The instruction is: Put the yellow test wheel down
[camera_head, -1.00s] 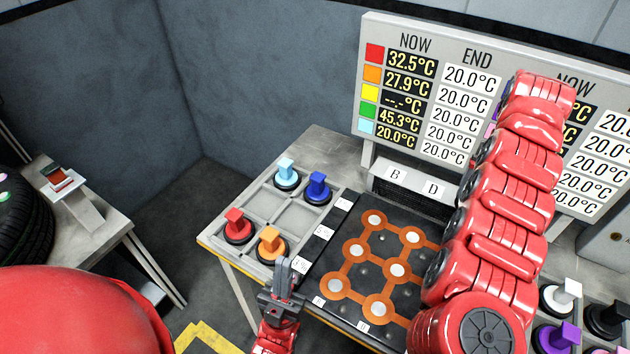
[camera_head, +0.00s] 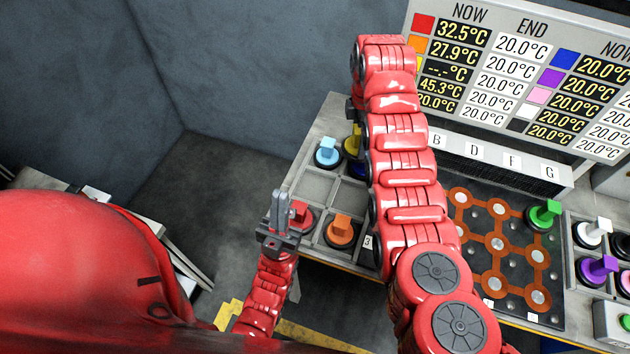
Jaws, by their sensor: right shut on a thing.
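The yellow test wheel (camera_head: 353,138) shows only as a narrow yellow piece at the left edge of my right arm, over the back right of the grey tray (camera_head: 318,185). My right gripper (camera_head: 353,112) is shut on it; the arm hides most of the jaws and the wheel. I cannot tell whether the wheel touches the tray. A blue wheel (camera_head: 354,168) shows partly just below it. My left gripper (camera_head: 281,208) is over the tray's front left, in front of the red wheel (camera_head: 301,215); its fingers look close together, but their gap is unclear.
The tray also holds a light blue wheel (camera_head: 328,152) and an orange wheel (camera_head: 341,230). Two middle cells look empty. A dark board with orange links (camera_head: 497,245) lies to the right, with a green wheel (camera_head: 544,214) at its corner. A temperature display (camera_head: 520,75) stands behind.

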